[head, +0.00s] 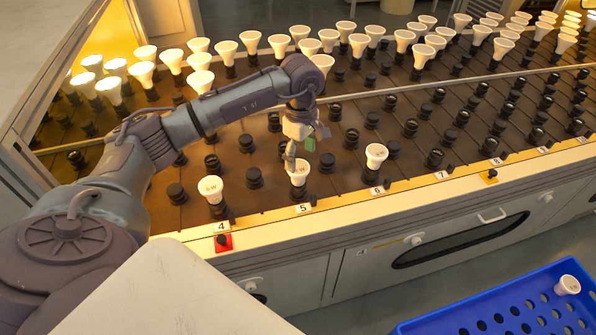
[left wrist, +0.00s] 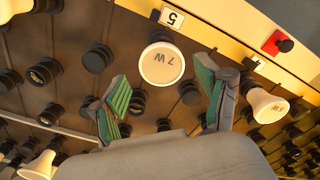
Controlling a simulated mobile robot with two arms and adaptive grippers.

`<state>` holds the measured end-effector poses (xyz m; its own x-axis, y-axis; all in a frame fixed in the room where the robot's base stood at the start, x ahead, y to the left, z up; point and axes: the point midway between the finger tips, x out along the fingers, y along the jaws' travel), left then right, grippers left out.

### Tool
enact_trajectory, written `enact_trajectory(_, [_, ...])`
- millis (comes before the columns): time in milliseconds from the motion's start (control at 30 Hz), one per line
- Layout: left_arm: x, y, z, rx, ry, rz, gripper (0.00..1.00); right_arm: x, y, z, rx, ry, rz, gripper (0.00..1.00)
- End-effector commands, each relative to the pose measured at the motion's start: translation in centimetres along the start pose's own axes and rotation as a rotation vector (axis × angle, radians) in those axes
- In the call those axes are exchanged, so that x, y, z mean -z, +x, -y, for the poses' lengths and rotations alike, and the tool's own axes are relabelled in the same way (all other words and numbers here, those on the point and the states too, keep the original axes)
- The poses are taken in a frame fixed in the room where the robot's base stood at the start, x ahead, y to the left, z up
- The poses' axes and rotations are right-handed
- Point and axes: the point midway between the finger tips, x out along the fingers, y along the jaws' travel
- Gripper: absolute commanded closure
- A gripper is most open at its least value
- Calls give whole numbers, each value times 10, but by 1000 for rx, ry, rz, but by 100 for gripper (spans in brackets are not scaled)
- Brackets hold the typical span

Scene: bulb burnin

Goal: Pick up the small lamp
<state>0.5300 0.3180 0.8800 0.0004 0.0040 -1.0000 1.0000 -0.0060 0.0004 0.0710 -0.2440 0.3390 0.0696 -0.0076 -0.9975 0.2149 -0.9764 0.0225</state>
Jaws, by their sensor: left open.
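A small white lamp (head: 298,172) stands upright in a black socket behind the number 5 label on the rack's front row. In the left wrist view this lamp (left wrist: 162,65) shows its round face, marked 7 W. My left gripper (head: 301,147) is open and empty just above it. In the left wrist view the green-padded fingers (left wrist: 160,95) are spread, with the lamp ahead between them, apart from both. Similar lamps stand by label 4 (head: 211,188) and label 6 (head: 376,155). My right gripper is not in view.
The rack (head: 335,187) holds rows of black sockets, many empty, with many larger lamps farther back. A blue crate (head: 500,300) at the lower right holds one white lamp (head: 567,285).

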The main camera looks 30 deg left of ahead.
Motion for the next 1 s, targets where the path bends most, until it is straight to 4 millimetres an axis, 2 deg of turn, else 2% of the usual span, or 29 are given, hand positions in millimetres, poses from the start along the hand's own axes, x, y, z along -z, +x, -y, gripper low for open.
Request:
enact_trajectory(100, [0, 19, 0, 4, -2, 2, 25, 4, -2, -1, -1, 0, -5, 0])
enact_trajectory(400, [1, 44, 2, 4, -2, 3, 25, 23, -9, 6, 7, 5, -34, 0])
enact_trajectory(633, [2, 77, 2, 3, -2, 4, 25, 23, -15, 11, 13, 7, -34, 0])
enact_trajectory(933, [3, 82, 2, 0, -1, 3, 25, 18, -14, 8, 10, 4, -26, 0])
enact_trajectory(1000, [3, 82, 2, 0, -1, 3, 35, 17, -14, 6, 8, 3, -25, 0])
